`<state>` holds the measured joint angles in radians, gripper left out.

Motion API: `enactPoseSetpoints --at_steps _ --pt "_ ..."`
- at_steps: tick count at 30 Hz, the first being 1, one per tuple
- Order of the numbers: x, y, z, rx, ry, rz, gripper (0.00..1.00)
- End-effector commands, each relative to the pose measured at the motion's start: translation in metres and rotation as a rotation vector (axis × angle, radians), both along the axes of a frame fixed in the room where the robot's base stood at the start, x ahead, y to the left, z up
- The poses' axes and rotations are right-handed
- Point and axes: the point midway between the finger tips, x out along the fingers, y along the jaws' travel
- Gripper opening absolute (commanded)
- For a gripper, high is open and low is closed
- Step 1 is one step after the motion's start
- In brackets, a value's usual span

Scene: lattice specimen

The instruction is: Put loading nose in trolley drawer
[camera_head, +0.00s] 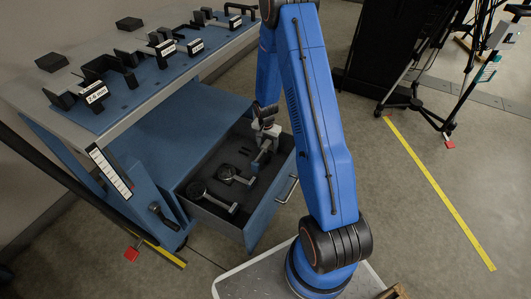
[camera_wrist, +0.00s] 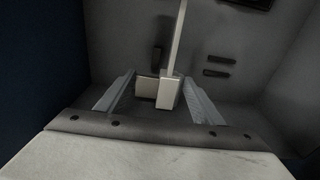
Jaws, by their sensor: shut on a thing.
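The trolley drawer (camera_head: 268,207) is pulled open, with a dark floor inside. My gripper (camera_head: 262,160) reaches down into or just over the right part of the drawer; the exact height is hard to tell. In the wrist view my gripper (camera_wrist: 158,88) is shut on a pale block with a long thin bar, which I take as the loading nose (camera_wrist: 170,92). The drawer floor (camera_wrist: 120,50) shows behind it. Whether the piece touches the floor is not clear. In the head view the held piece is too small to make out.
Two round-headed tools (camera_head: 212,197) (camera_head: 235,175) lie in the drawer's front left part. Small dark pieces (camera_wrist: 218,73) show on the drawer floor. The trolley top (camera_head: 140,95) carries labelled fixtures. A tripod (camera_head: 440,110) stands at the right on open floor.

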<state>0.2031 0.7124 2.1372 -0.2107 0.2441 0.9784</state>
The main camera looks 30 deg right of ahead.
Motion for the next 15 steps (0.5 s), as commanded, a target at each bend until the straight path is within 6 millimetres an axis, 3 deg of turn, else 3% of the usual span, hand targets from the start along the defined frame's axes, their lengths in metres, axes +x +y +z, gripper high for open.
enactPoseSetpoints --at_steps 15 --pt "0.0 0.0 -0.042 0.0 0.0 0.002 0.24"
